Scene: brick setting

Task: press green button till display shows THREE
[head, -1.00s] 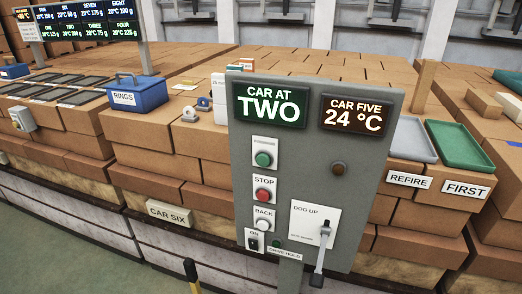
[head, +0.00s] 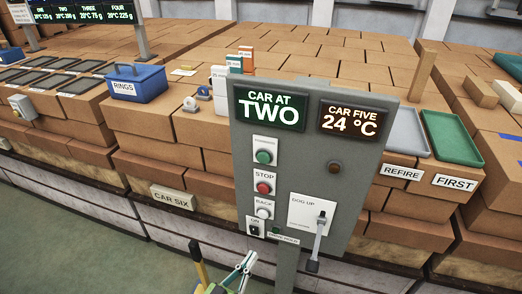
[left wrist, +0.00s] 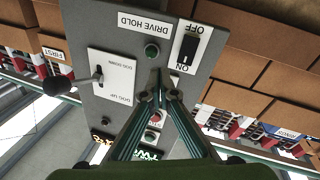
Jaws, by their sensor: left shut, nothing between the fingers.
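The grey control panel (head: 335,225) stands upright. Its green display (head: 270,106) reads "CAR AT TWO". The green button (head: 263,157) is below that display, above the red STOP button (head: 264,188) and the white BACK button (head: 263,213). My left gripper (head: 249,257) is shut and empty, low in front of the panel's lower left part, below the green button. In the left wrist view its closed fingertips (left wrist: 155,75) show over the panel, which appears upside down, near the DRIVE HOLD button (left wrist: 152,51). Contact cannot be told. My right gripper is not in view.
The panel also has an ON/OFF switch (head: 255,228), a DOG UP lever (head: 316,245) projecting at lower right, and an orange "CAR FIVE 24 °C" display (head: 352,119). Brick stacks, a blue RINGS box (head: 136,84) and a green tray (head: 450,139) stand behind. Green floor lies at lower left.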

